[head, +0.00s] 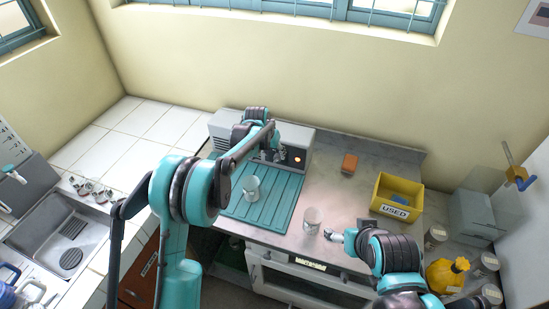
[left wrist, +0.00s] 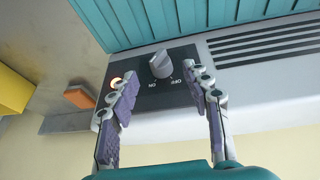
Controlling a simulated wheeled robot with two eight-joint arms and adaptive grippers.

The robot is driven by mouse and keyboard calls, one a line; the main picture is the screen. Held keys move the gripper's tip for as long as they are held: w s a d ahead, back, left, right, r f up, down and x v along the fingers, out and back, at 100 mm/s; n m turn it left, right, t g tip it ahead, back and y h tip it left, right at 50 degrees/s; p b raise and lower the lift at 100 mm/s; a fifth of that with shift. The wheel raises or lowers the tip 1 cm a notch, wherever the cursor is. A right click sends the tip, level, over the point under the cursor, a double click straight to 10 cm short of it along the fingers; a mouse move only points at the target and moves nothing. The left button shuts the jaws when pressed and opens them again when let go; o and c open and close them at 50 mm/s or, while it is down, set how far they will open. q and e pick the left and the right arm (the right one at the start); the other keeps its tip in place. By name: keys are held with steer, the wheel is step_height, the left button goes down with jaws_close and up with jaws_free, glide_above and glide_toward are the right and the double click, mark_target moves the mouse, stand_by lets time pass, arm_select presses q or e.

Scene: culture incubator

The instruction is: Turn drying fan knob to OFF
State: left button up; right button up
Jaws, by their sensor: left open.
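The drying fan unit (head: 300,137) is a grey box against the back wall, behind the teal drying rack. Its dark panel carries a grey knob (left wrist: 160,65), an ON mark, an OFF mark and a lit orange lamp (left wrist: 116,83). The left wrist view shows the panel upside down. I cannot tell exactly which mark the knob points to. My left gripper (left wrist: 168,85) is open, its purple-padded fingers on either side of the knob and apart from it. In the head view the left gripper (head: 268,156) is at the panel and hides the knob. My right gripper (head: 338,237) is over the counter front.
The teal rack (head: 235,206) holds a clear beaker (head: 252,188). Another beaker (head: 312,219) stands near my right gripper. An orange block (head: 350,163) and a yellow USED bin (head: 382,204) are to the right. The counter between rack and bin is mostly clear.

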mark_target(276, 158)
arm_select(q)
steer(key=x, duration=0.5)
steer(key=shift+b, duration=0.35)
jaws_close()
